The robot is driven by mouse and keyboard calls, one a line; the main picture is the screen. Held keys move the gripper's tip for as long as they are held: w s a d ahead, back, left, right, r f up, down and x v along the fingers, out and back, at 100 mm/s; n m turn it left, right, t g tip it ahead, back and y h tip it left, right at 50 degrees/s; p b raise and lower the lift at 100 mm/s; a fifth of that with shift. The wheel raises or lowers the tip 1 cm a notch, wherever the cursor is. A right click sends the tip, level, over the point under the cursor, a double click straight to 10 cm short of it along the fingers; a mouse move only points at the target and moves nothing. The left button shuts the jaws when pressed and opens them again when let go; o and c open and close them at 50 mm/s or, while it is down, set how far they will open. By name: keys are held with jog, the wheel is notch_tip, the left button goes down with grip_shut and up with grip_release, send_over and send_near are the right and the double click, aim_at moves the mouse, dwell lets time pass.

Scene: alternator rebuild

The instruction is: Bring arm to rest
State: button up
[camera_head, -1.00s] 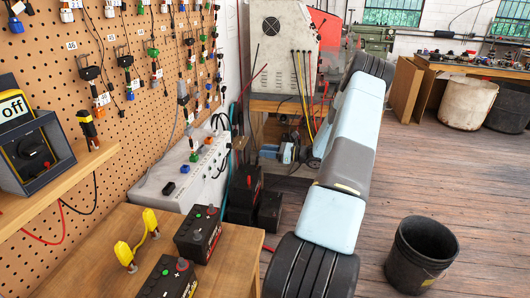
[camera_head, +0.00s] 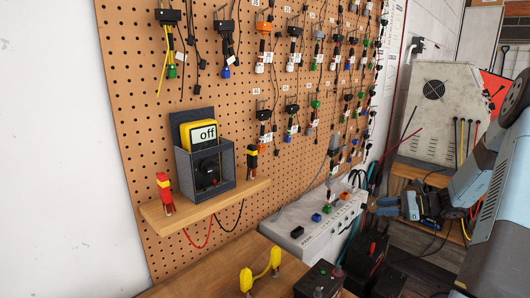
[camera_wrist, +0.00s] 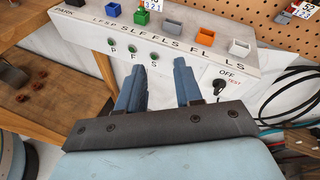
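My gripper (camera_head: 386,206) is at the right in the head view, beside the right end of the grey test box (camera_head: 318,238). In the wrist view its two blue fingers (camera_wrist: 158,78) stand apart with nothing between them, so it is open and empty. The front panel of the test box (camera_wrist: 165,48), with its labels, round green ports and coloured sockets, shows beyond the fingers. My arm rises at the right edge of the head view.
A pegboard (camera_head: 140,140) with hanging cables fills the middle. A shelf (camera_head: 215,205) holds a multimeter reading "off" (camera_head: 203,134) between red and black probes. Yellow-handled clamps (camera_head: 260,270) and a black battery (camera_head: 320,281) are in front. A grey machine (camera_head: 438,108) stands behind.

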jog(key=s+a+r+n+g+h, duration=0.6)
jog(key=s+a+r+n, duration=0.5)
jog(key=s+a+r, duration=0.45)
jog(key=s+a+r+n+t+h, duration=0.1)
jog(key=s+r+n+t+h, duration=0.1)
jog(key=s, duration=0.7)
jog(key=s+a+r+n+t+h, duration=0.2)
jog(key=s+r+n+h, duration=0.3)
jog(key=s, duration=0.4)
jog(key=shift+s+r+n+t, duration=0.4)
jog(key=shift+r+n+t, duration=0.15)
jog(key=shift+n, duration=0.45)
